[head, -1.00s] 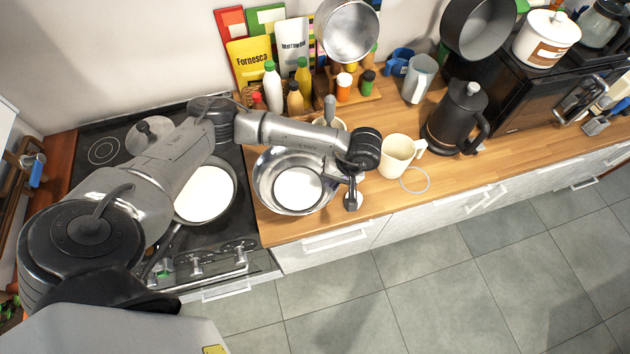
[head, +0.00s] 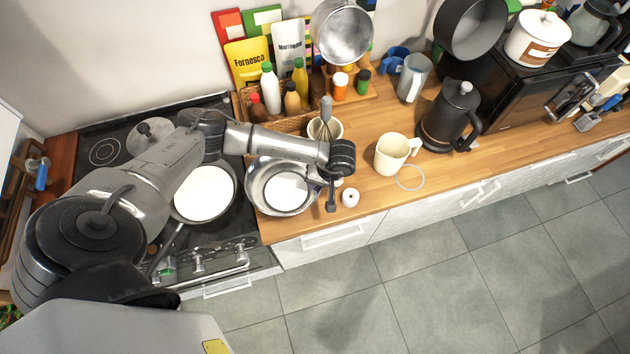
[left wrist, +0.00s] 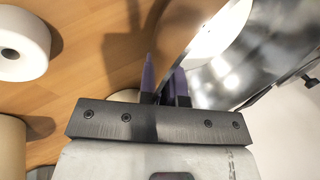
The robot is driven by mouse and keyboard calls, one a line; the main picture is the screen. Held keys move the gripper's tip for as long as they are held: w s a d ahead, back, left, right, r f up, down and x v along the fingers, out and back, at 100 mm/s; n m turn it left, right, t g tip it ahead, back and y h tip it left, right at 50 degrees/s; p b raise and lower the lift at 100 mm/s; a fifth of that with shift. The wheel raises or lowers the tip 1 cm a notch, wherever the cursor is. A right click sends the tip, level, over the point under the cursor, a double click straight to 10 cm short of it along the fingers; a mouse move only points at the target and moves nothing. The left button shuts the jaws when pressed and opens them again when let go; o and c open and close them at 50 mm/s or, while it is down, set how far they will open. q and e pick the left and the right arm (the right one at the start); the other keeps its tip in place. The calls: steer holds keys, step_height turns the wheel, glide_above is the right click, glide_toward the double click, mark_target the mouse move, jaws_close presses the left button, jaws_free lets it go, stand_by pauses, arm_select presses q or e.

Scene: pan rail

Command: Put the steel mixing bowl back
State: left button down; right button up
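The steel mixing bowl (head: 257,193) is at the left end of the wooden counter, beside the hob. A pale round patch shows inside it. My left gripper (head: 331,200) is at the bowl's right side, pointing down. In the left wrist view, the two dark fingers (left wrist: 165,85) are close together, with the rim of the bowl (left wrist: 235,75) running down to them. They look shut on the rim, though the contact itself is partly hidden. I cannot tell whether the bowl touches the counter. My right gripper is not in view.
A frying pan (head: 205,192) sits on the hob left of the bowl. A white roll (head: 350,197), a cream mug (head: 392,155) and a whisk in a cup (head: 326,122) stand close by. A black kettle (head: 448,115) is farther right. Bottles (head: 270,85) stand behind.

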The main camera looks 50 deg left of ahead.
arm_select(q)
steer(key=shift+f, duration=0.2)
steer(key=c, duration=1.3)
jaws_free()
